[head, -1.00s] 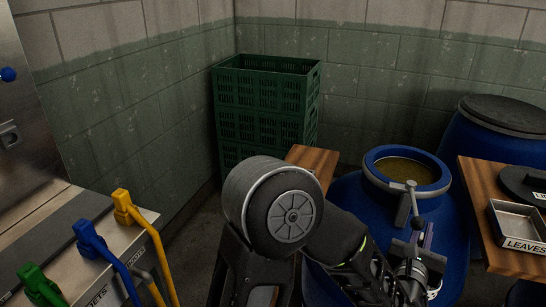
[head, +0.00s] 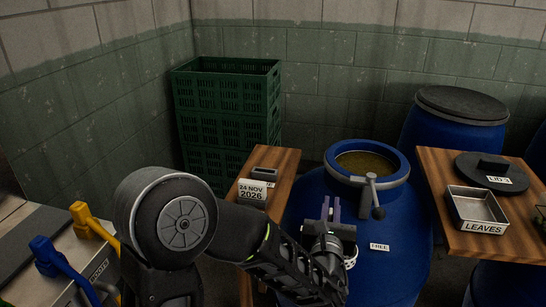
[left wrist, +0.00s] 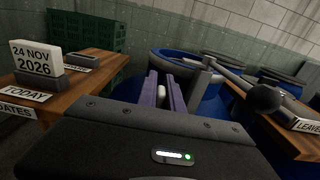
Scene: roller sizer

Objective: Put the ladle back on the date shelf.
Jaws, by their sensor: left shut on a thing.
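My left gripper (head: 332,209) is in front of the open blue barrel (head: 408,258), to the right of the date shelf. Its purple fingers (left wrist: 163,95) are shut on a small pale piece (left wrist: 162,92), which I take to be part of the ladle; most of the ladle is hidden. A pale curved edge (head: 351,259) shows beside the gripper, too small to identify. The wooden date shelf (head: 284,165) carries a "24 NOV 2026" block (head: 252,191) and a grey block (head: 265,173). It also shows in the left wrist view (left wrist: 95,68). My right gripper is not in view.
A clamp lever with a dark knob (head: 378,213) sticks out from the barrel's rim, right of my gripper. The right shelf (head: 440,170) holds a "LEAVES" tray (head: 477,211) and a dark lid (head: 490,165). Green crates (head: 225,110) stand behind the date shelf.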

